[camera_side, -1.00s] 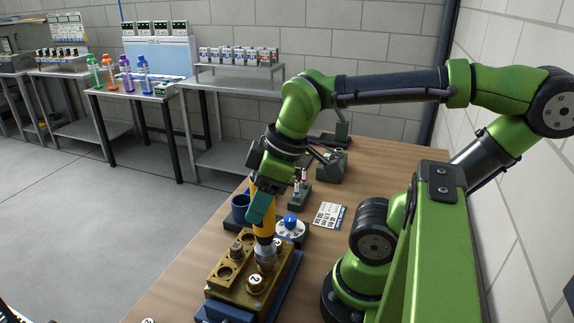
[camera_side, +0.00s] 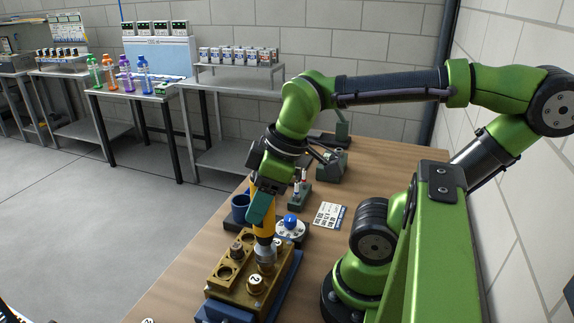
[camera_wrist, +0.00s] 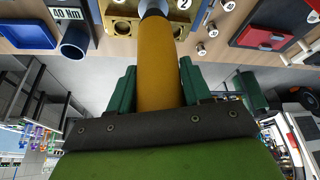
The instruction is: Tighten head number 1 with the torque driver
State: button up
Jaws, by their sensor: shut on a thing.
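My gripper (camera_side: 261,208) is shut on the yellow torque driver (camera_side: 264,229), whose body also fills the middle of the wrist view (camera_wrist: 158,65). The driver points down, and its grey socket end (camera_side: 265,254) is over a position on the brass block (camera_side: 235,278), at the block's right side. The head under the socket is hidden, so I cannot tell its number or how far the socket sits on it. A head marked 2 (camera_side: 255,283) sits in front of the driver; its label also shows in the wrist view (camera_wrist: 184,4).
The block rests in a blue holder (camera_side: 283,288) on the wooden table. A blue cup (camera_side: 240,208), a round dial with a blue knob (camera_side: 291,224) and a white printed card (camera_side: 329,215) stand behind.

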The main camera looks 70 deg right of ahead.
jog(key=shift+f, duration=1.1)
dwell(1.5)
jog(key=shift+r, duration=3.1)
